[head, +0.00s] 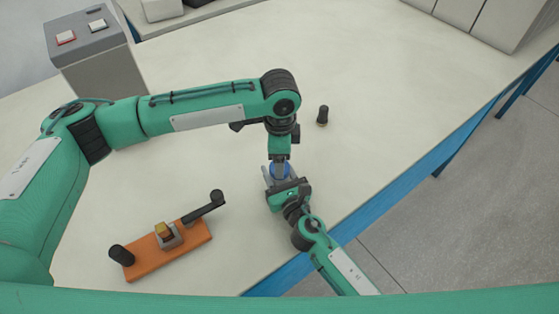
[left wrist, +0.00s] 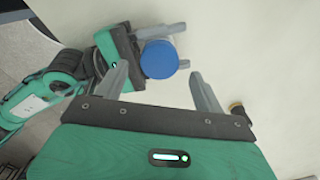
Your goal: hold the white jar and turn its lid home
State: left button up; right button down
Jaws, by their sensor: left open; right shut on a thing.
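The white jar is mostly hidden under its blue lid (head: 281,169) and behind the grippers. The round lid (left wrist: 159,59) shows from above in the left wrist view, seated on or over the jar; how tightly I cannot tell. My right gripper (head: 271,177) comes from the lower right and is shut on the jar; its fingers also show on both sides of the lid in the left wrist view (left wrist: 176,46). My left gripper (head: 280,158) points down above the lid. Its two fingers are open in the left wrist view (left wrist: 159,72), apart, with the lid showing between and beyond their tips.
A small black cylinder with a brass-coloured base (head: 322,115) stands behind the jar, to its right. An orange board with a black crank handle (head: 150,268) lies at the front left. A grey box with buttons (head: 95,60) stands far left. The table's blue edge (head: 385,200) is close at right.

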pick_arm(q)
jog(key=shift+r, duration=0.45)
jog(key=shift+c, duration=0.4)
jog(key=n, duration=0.2)
jog(key=r+n, duration=0.1)
jog(key=n, duration=0.2)
jog(key=shift+d+r+n, duration=0.1)
jog(key=shift+r+n, duration=0.25)
jog(key=shift+n, duration=0.05)
jog(key=n, duration=0.2)
jog(key=r+n, duration=0.1)
jog(key=n, duration=0.3)
jog(key=shift+r, duration=0.35)
jog(key=shift+f, duration=4)
jog(key=shift+c, duration=0.5)
